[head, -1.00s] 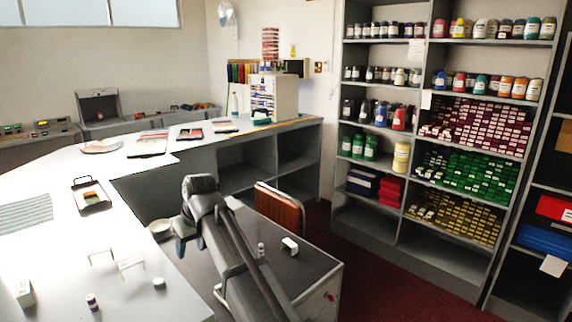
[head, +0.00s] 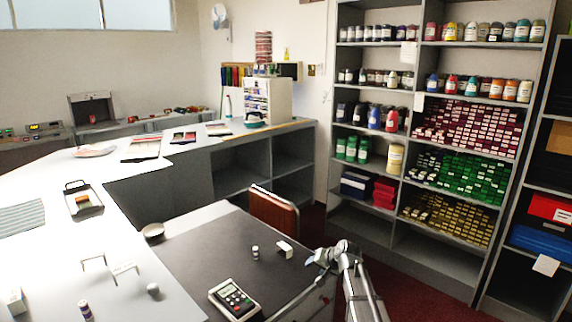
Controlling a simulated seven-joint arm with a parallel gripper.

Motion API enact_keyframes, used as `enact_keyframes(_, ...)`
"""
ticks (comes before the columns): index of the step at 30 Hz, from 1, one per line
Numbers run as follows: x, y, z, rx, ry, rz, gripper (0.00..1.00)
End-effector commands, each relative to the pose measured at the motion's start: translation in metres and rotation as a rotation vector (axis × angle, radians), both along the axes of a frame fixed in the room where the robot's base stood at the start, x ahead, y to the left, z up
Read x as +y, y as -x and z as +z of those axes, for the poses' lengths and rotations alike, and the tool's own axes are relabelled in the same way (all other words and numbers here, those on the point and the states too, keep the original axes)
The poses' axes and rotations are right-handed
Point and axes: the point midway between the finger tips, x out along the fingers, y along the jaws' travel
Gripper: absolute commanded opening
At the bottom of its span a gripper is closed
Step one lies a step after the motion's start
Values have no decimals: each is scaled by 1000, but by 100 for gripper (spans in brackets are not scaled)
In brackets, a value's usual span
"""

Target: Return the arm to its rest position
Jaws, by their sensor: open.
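My gripper (head: 318,262) is in the head view at the lower right, at the end of my arm. It is open, with nothing seen between its fingers. It is over or just beyond the right edge of the dark desk (head: 205,247); its exact height is hard to tell. A small white block (head: 285,248) lies on the desk to the left of the gripper, apart from it. A small bottle (head: 255,252) stands farther left.
A calculator-like device (head: 234,298) lies at the desk's front. A brown chair (head: 273,212) stands behind the desk. The tall shelf unit (head: 408,200) with jars is beyond my arm. The light counter (head: 50,250) at left holds a clip tray (head: 82,203) and small items. Red floor is open at right.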

Motion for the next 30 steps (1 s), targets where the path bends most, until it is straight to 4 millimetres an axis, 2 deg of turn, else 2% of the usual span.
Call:
enact_keyframes(1, -21, 1, -9, -2, -17, -46, 53)
enact_keyframes(6, -70, 3, -33, -7, -66, -165, 53)
enact_keyframes(9, -92, 9, -50, -2, -86, -220, 53)
enact_keyframes(11, -98, 15, -62, 10, -89, -234, 53)
enact_keyframes(14, -100, 27, -83, 40, -79, -234, 53)
enact_keyframes(20, -90, 61, -133, 129, -35, -194, 53)
enact_keyframes(26, -76, 115, -196, 254, 27, -129, 53)
enact_keyframes(30, -67, 163, -242, 357, 74, -71, 53)
